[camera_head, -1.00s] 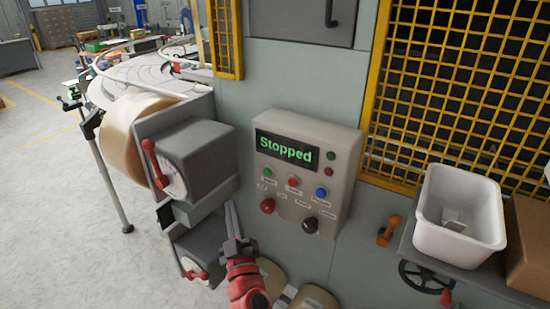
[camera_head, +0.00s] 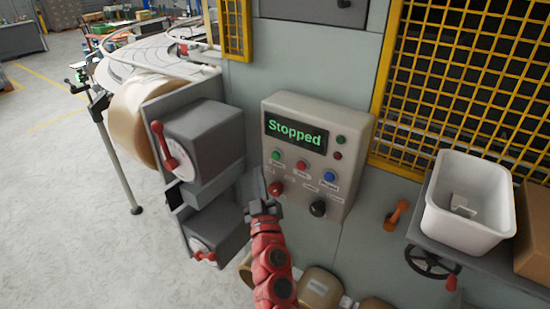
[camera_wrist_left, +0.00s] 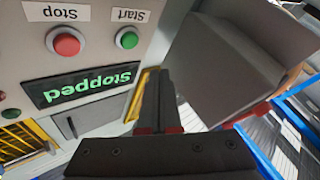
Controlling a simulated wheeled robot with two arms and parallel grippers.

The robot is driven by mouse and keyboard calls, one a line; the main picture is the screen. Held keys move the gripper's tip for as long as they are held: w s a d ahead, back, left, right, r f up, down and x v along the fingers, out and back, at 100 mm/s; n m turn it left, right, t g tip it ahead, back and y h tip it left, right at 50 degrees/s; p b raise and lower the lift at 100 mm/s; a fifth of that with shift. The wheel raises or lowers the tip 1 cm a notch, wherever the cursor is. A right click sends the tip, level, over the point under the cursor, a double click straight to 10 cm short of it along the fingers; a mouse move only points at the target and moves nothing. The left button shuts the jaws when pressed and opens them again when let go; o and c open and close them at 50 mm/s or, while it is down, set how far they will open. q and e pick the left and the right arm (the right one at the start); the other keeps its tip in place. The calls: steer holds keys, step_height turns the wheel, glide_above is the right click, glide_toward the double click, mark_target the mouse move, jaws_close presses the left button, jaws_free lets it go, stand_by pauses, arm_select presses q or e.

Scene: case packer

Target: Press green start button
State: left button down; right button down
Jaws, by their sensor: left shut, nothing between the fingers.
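The control box (camera_head: 340,185) is mounted on the grey machine wall, and its display (camera_head: 296,133) reads "Stopped". The green start button (camera_head: 276,155) is at the left of the button row, beside a red button (camera_head: 301,165) and a blue one (camera_head: 330,176). My left gripper (camera_head: 260,178) is shut and empty, its tip just below the green button in the head view. I cannot tell whether it touches the panel. The left wrist view shows the panel upside down, with the green button (camera_wrist_left: 128,39) labelled "Start" and the red button (camera_wrist_left: 65,42) labelled "Stop". My right gripper is not seen.
A grey box with a red lever (camera_head: 205,140) juts out left of the panel, close to my left arm. A white bin (camera_head: 470,238) stands at the right under a yellow mesh guard (camera_head: 465,80). An orange handle (camera_head: 396,215) sticks out between panel and bin.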

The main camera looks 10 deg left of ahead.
arm_select(q)
steer(key=shift+w+d+r, duration=0.1)
steer(key=shift+w+d, duration=0.15)
steer(key=shift+w, duration=0.45)
steer(key=shift+w+d+f, duration=0.1)
steer(key=shift+w+d, duration=0.1)
steer(key=shift+w, duration=0.5)
steer(key=shift+w+d+r, duration=0.1)
steer(key=shift+w+d, duration=0.15)
steer(key=shift+w, duration=0.45)
steer(key=shift+w, duration=0.15)
stand_by(0.3)
steer(key=shift+w+d, duration=0.15)
steer(key=shift+w, duration=0.1)
steer(key=shift+w+d, duration=0.15)
steer(key=shift+w, duration=0.25)
stand_by(0.7)
steer(key=shift+s, duration=0.1)
steer(key=shift+s+a, duration=0.3)
steer(key=shift+s, duration=0.45)
steer(key=s, duration=0.1)
steer(key=s+a, duration=0.1)
steer(key=s, duration=0.2)
steer(key=shift+s+a+p, duration=0.35)
steer(key=shift+p, duration=0.05)
